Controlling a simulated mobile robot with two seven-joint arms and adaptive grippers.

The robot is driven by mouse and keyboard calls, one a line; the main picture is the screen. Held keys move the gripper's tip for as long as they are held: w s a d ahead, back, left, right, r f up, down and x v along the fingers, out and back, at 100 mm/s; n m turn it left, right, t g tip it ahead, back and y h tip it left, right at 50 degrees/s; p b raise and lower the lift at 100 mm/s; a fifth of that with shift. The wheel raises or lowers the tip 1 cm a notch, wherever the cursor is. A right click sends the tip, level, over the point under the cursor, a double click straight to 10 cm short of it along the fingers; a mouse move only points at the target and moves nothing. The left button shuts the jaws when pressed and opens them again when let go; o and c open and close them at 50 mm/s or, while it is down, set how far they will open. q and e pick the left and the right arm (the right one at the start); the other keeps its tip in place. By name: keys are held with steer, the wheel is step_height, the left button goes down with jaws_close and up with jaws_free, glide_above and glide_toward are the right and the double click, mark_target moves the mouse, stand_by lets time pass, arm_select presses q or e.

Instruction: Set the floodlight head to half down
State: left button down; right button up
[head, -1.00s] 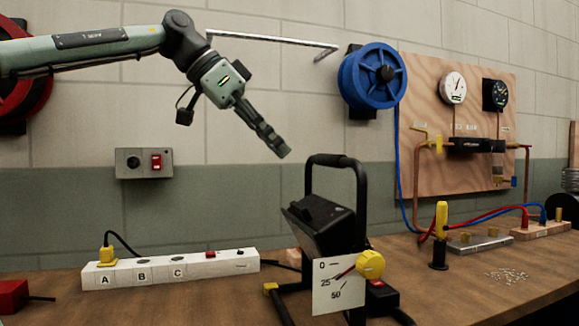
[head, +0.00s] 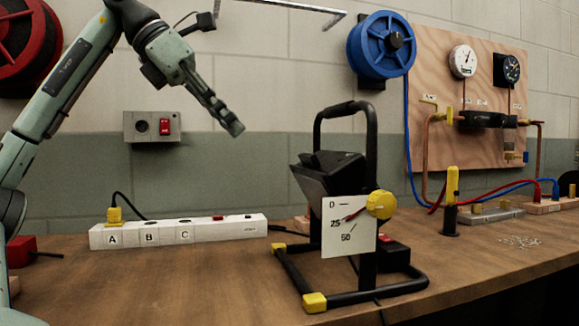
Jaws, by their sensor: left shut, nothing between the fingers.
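The floodlight head (head: 325,178) is a dark box on a black tubular stand (head: 374,150) standing on the bench. A white dial card (head: 347,241) on its side is marked 0, 25 and 50. A yellow knob (head: 380,204) sits at the card's upper right, and a red pointer on the card lies near the 25 mark. The head looks tilted, its face turned to the left. My left gripper (head: 236,130) is shut and empty, in the air to the upper left of the floodlight, apart from it. My right gripper is not in view.
A white power strip (head: 205,231) with sockets A, B and C lies left of the floodlight. A yellow-handled tool (head: 452,190) stands to its right. A blue reel (head: 361,46) and gauge board (head: 430,60) are on the wall.

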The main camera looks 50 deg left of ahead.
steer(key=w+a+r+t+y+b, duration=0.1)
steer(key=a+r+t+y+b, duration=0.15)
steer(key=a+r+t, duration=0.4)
arm_select(q)
steer(key=m+p, duration=0.1)
steer(key=p, duration=0.3)
glide_toward(310, 167)
steer(key=s+a+f+x, duration=0.1)
steer(key=x, duration=0.5)
steer(key=shift+w+d+r, duration=0.15)
steer(key=shift+d, duration=0.1)
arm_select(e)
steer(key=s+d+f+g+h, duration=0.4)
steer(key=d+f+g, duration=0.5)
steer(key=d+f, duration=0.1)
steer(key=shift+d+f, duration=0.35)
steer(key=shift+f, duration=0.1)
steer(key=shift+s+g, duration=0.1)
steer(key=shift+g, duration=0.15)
